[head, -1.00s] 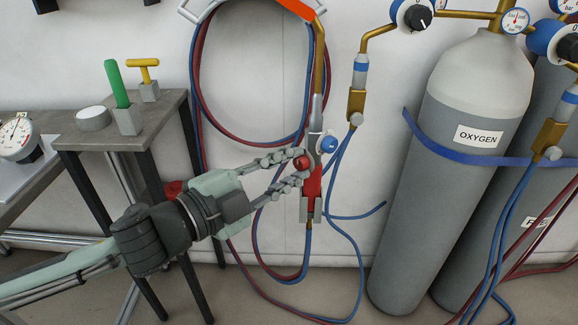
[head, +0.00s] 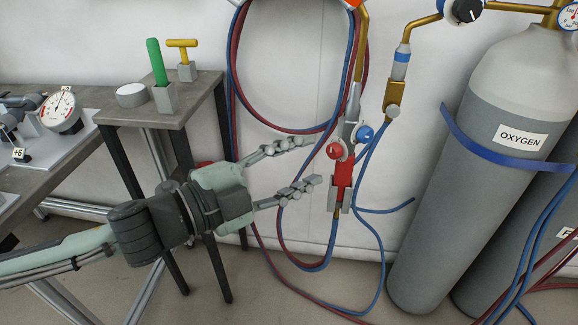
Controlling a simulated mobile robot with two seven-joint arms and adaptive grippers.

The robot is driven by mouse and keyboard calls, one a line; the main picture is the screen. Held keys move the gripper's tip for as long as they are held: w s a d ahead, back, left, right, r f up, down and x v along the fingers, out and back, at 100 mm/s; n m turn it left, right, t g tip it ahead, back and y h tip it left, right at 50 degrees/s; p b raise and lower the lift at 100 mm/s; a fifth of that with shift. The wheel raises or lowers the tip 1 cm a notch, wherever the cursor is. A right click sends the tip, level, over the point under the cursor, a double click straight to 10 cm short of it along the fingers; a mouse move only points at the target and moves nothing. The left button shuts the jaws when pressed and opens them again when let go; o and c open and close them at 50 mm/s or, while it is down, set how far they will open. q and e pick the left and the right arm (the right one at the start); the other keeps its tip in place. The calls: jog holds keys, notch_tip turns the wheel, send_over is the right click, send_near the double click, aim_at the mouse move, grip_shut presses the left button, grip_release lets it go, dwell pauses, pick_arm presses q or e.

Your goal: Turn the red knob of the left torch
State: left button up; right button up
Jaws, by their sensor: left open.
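The torch (head: 344,181) hangs upright in front of the white wall, with a red lower body and a metal upper part. Its red knob (head: 334,151) sits on the left side and its blue knob (head: 364,134) on the right. My left gripper (head: 314,161) is open, its two fingers spread and pointing right toward the torch. The fingertips are left of the red knob, one above its height and one below it, with nothing between them. In the picture they look apart from the knob; the exact depth gap is hard to tell. My right gripper is not in view.
A grey oxygen cylinder (head: 487,190) with a blue strap stands at the right. Red and blue hoses (head: 233,70) loop behind the gripper. A small table (head: 187,108) at the left holds a green handle (head: 157,62), a yellow T-handle (head: 183,45) and a white disc (head: 131,95).

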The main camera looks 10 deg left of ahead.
pick_arm(q)
jog(key=shift+v, duration=1.55)
